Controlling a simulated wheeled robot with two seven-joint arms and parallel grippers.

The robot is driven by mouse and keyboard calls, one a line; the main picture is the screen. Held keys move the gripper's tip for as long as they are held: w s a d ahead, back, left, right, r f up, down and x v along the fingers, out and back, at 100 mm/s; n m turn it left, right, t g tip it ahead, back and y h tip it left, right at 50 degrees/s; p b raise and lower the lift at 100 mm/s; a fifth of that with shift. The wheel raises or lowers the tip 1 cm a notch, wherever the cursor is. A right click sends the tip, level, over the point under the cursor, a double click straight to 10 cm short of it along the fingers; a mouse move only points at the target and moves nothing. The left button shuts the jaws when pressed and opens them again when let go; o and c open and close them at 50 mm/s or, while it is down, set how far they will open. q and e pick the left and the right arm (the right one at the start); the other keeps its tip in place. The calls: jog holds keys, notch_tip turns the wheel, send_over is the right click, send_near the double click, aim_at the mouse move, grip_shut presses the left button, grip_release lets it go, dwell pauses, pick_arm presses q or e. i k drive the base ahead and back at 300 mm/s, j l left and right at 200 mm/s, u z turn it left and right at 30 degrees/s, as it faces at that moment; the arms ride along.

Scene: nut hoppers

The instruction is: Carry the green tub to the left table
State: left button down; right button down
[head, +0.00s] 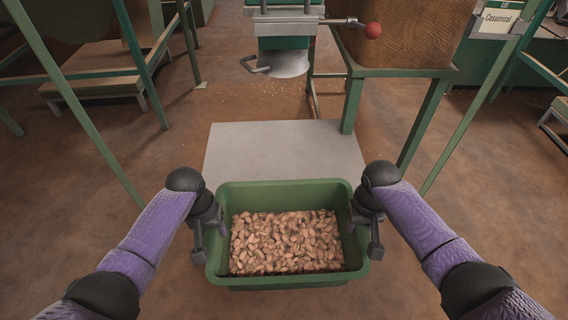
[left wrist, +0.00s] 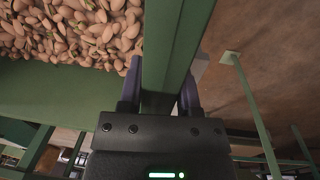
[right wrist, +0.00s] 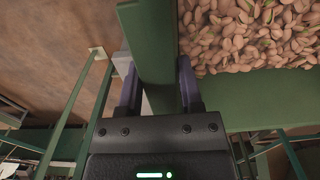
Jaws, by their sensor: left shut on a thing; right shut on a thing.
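The green tub (head: 288,281) is held between my two arms at the lower middle of the head view. It is filled with pistachio nuts (head: 285,243) and looks about level. My left gripper (head: 214,222) is shut on the tub's left rim. In the left wrist view its fingers (left wrist: 160,90) sit on either side of the green wall. My right gripper (head: 358,218) is shut on the right rim. In the right wrist view its fingers (right wrist: 158,88) straddle that wall. The left table cannot be made out for certain.
A pale grey slab (head: 285,150) lies just beyond the tub. Above it is a hopper outlet (head: 285,62) with a red-knobbed lever (head: 372,30). Green frame legs (head: 425,125) stand to the right and more (head: 75,105) to the left. Brown floor is open at both sides.

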aim_at(285, 172)
jog(key=i, duration=0.95)
